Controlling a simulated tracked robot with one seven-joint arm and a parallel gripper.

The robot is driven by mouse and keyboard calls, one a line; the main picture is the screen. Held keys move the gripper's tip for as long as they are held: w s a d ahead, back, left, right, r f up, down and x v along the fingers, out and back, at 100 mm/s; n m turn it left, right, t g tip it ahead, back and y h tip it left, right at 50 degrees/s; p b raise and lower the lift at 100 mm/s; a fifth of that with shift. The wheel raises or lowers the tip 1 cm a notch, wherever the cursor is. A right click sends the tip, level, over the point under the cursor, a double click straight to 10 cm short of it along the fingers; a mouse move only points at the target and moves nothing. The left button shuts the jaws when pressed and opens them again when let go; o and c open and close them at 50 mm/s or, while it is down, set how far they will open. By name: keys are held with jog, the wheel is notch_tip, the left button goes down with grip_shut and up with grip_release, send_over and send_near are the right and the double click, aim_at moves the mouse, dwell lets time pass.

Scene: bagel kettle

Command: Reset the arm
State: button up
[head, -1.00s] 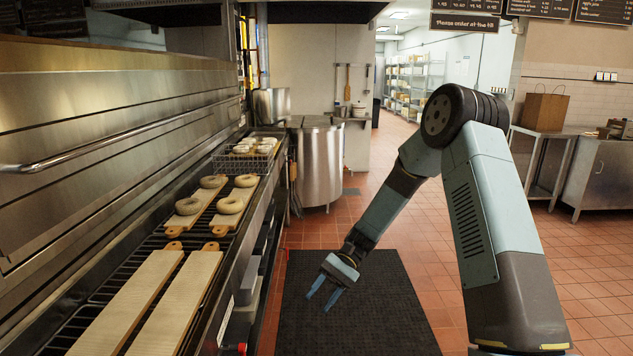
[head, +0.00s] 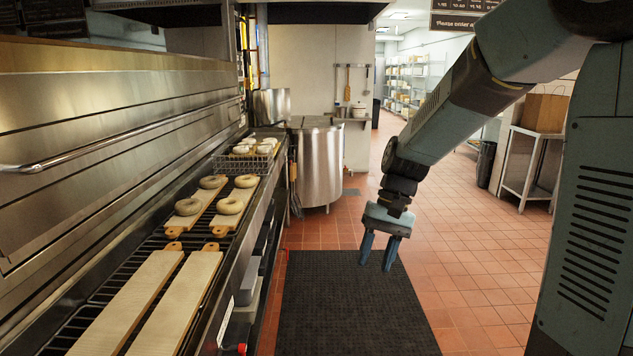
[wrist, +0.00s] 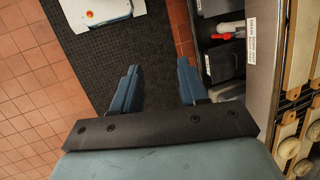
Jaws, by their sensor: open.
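My gripper (head: 378,254) hangs in the air above the black floor mat (head: 350,310) in the head view, with its fingers pointing down. It is open and empty. My arm comes in from the upper right of the head view and bends down to the wrist. The gripper is apart from the oven counter.
At left, an oven rack (head: 80,296) bears long wooden boards (head: 178,305), two of them with bagels (head: 230,206). A wire basket (head: 240,163) with pale bagels and a steel kettle (head: 318,165) stand behind. Open tiled floor (head: 455,225) lies to the right.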

jog(key=s+d+r+t+h, duration=0.3)
jog(key=s+d+r+t, duration=0.5)
jog(key=s+d+r, duration=0.3)
jog(key=s, duration=0.3)
jog(key=shift+s+r+n+t, duration=0.25)
jog(key=shift+r+n+t, duration=0.05)
jog(key=shift+r, duration=0.05)
dwell(0.5)
